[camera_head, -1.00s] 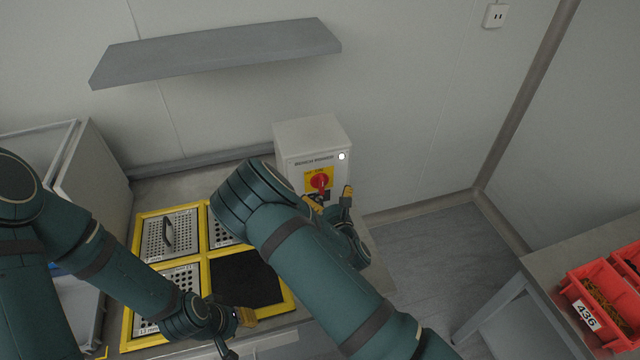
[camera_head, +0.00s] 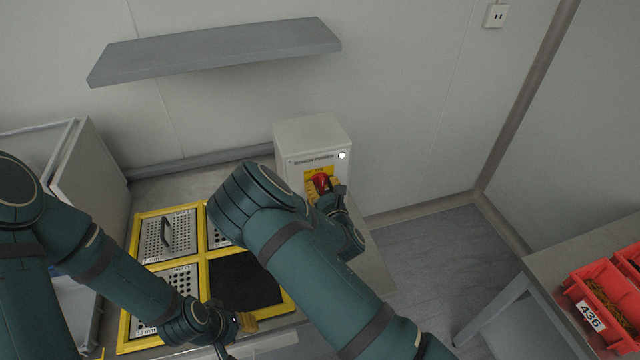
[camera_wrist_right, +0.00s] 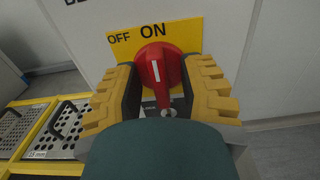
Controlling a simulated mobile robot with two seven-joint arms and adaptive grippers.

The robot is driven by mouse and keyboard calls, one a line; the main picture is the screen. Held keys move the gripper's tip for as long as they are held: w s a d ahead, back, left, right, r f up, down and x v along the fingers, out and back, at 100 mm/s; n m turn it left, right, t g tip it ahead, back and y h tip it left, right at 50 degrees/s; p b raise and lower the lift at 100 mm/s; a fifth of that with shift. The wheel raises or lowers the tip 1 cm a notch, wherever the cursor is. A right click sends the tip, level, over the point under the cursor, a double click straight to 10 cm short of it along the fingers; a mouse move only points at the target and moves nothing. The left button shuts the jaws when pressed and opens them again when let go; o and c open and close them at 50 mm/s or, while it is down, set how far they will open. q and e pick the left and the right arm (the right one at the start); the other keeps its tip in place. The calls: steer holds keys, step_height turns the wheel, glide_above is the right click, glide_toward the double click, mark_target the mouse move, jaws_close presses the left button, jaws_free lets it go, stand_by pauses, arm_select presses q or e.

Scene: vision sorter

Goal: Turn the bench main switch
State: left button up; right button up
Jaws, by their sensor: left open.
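The bench main switch is a red rotary knob (camera_wrist_right: 158,68) on a yellow plate (camera_wrist_right: 120,42) marked OFF at left and ON at the middle. Its white mark stands nearly upright in the picture, below the word ON. The plate is on the front of a white box (camera_head: 312,133) on the bench. My right gripper (camera_head: 325,190) is at the knob. In the right wrist view its yellow-padded fingers (camera_wrist_right: 160,90) stand apart on either side of the knob; I cannot tell whether they touch it. My left gripper (camera_head: 238,336) is open and empty low over the bench.
A yellow-framed sorter (camera_head: 207,275) with perforated plates and a black pad lies on the bench below the arms. A grey shelf (camera_head: 215,50) is on the wall above. Red bins (camera_head: 600,300) stand on another table at right.

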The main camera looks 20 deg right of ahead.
steer(key=shift+r, duration=0.1)
jaws_close()
steer(key=shift+w, duration=0.1)
steer(key=shift+n+b, duration=0.5)
steer(key=shift+n, duration=0.4)
steer(key=n+b, duration=0.3)
steer(key=n, duration=0.2)
steer(key=shift+n+b, duration=0.6)
steer(key=shift+n, duration=0.5)
steer(key=shift+s+a+r+n+b, duration=0.1)
steer(key=shift+s+r+n+b, duration=0.1)
steer(key=shift+s+n+b, duration=0.25)
steer(key=shift+w+r+n, duration=0.1)
steer(key=shift+n, duration=0.15)
